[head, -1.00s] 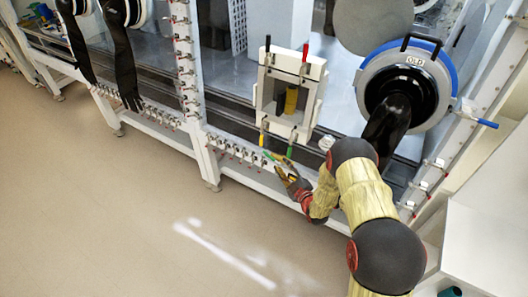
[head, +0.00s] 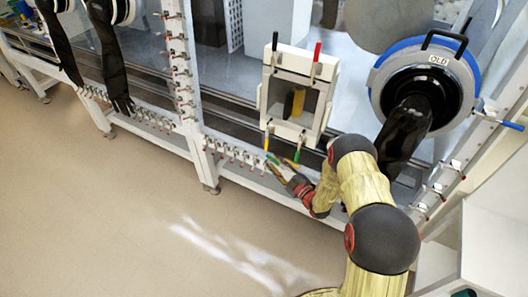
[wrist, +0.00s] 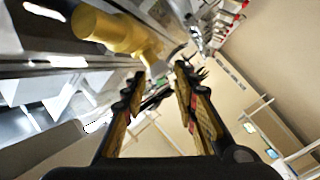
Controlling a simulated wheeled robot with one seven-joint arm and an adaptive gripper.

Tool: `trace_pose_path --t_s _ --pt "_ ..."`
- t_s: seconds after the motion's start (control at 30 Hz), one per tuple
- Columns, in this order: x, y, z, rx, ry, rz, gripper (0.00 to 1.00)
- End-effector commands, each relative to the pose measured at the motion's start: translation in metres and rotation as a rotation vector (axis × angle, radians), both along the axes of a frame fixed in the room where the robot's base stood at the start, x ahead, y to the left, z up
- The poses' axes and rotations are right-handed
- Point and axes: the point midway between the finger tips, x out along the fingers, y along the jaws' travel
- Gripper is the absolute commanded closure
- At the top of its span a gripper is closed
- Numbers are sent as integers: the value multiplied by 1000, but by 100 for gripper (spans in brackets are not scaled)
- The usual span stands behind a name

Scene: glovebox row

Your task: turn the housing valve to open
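The white framed housing (head: 320,113) is on the glovebox front in the head view. It has black and red handles on top, and a yellow handle (head: 267,138) and a green handle (head: 299,149) below. A yellow block shows behind its window. I cannot tell which part is the housing valve. My gripper (head: 278,164) is just below the yellow and green handles; contact cannot be told. In the wrist view, my gripper's fingers (wrist: 159,76) are apart with nothing clearly held between them. A yellow cylindrical part (wrist: 112,32) is close, up and left of the fingers.
A round glove port (head: 378,98) with a blue ring and black glove is right of the housing. Black gloves (head: 108,60) hang at the left. Small red-tipped clamps (head: 232,156) line the lower rail. The floor (head: 110,220) in front is clear.

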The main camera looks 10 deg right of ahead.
Motion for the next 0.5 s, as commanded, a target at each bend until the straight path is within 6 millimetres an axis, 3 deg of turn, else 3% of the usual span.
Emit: trace_pose_path --t_s 0.5 --pt "59 33 -1 0 0 1 71"
